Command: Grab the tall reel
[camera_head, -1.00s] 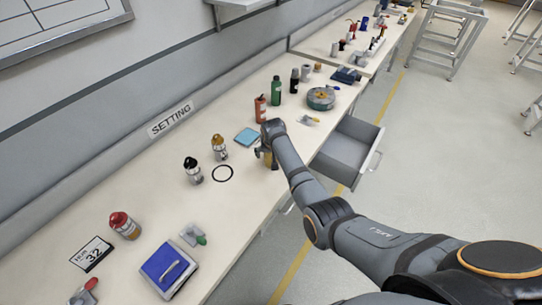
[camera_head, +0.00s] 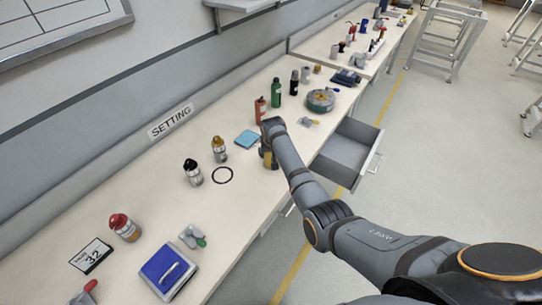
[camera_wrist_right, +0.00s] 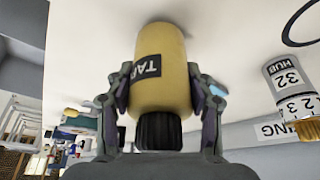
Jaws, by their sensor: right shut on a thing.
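My right gripper (camera_wrist_right: 160,110) is shut on a yellow cylindrical container (camera_wrist_right: 160,60) with a dark label and a black ribbed cap. The fingers press on both its sides in the right wrist view. In the head view the right gripper (camera_head: 267,157) is low at the bench's front edge, its wrist hiding most of the container. No thing shows clearly as a tall reel. A flat round grey-green reel (camera_head: 320,99) lies farther along the bench, and a small grey cylinder (camera_head: 306,74) stands behind it. My left gripper is not in view.
The bench (camera_head: 135,190) carries a blue pad (camera_head: 247,139), a black ring (camera_head: 222,175), an orange-capped bottle (camera_head: 219,149) and a black-capped bottle (camera_head: 193,172) near the gripper. Red and green bottles (camera_head: 276,93) stand beyond. An open drawer (camera_head: 348,150) juts out at the right.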

